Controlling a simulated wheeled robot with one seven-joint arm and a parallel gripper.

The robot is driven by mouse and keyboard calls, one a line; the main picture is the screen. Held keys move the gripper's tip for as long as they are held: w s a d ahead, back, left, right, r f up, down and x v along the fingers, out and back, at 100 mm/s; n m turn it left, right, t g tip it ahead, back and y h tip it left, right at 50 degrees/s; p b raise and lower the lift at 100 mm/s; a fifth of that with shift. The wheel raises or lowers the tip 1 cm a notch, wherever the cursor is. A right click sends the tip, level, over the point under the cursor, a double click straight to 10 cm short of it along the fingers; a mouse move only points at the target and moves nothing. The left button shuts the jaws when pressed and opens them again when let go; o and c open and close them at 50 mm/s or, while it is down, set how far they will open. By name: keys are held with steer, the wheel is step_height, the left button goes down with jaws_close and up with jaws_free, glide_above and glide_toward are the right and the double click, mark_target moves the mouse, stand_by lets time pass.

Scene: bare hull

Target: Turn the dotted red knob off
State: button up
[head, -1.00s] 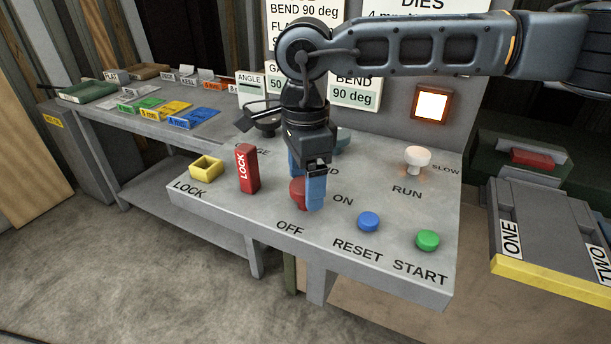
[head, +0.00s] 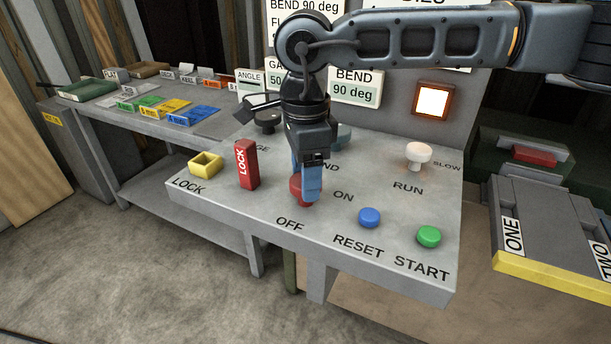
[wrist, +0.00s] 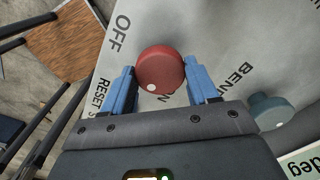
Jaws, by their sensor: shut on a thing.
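The red knob (head: 296,188) sits on the grey panel between the words OFF and ON. In the wrist view the round knob (wrist: 160,68) shows one white dot (wrist: 152,88) at its lower edge, close to the partly hidden word ON. The dot faces away from OFF (wrist: 120,32). My gripper (head: 311,188) points down at the knob, its blue fingers on either side of it. It also shows in the wrist view (wrist: 162,72), shut on the knob. In the head view a finger hides part of the knob.
The blue RESET button (head: 369,217), green START button (head: 429,236) and white RUN knob (head: 418,156) are on the right. A teal knob (wrist: 270,111) is behind.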

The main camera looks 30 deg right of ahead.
steer(key=m+b, duration=0.2)
steer(key=b, duration=0.1)
steer(key=m+b, duration=0.1)
steer(key=m, duration=0.1)
steer(key=shift+f, duration=0.25)
steer(key=m+b, duration=0.4)
steer(key=b, duration=0.1)
steer(key=shift+m, duration=0.3)
steer(key=m+b, duration=0.4)
steer(key=shift+r+m+b, duration=0.2)
steer(key=shift+m+b, duration=1.2)
steer(key=shift+m, duration=0.9)
steer(key=o, duration=1.1)
steer(key=shift+c, duration=0.2)
steer(key=shift+r, duration=3.95)
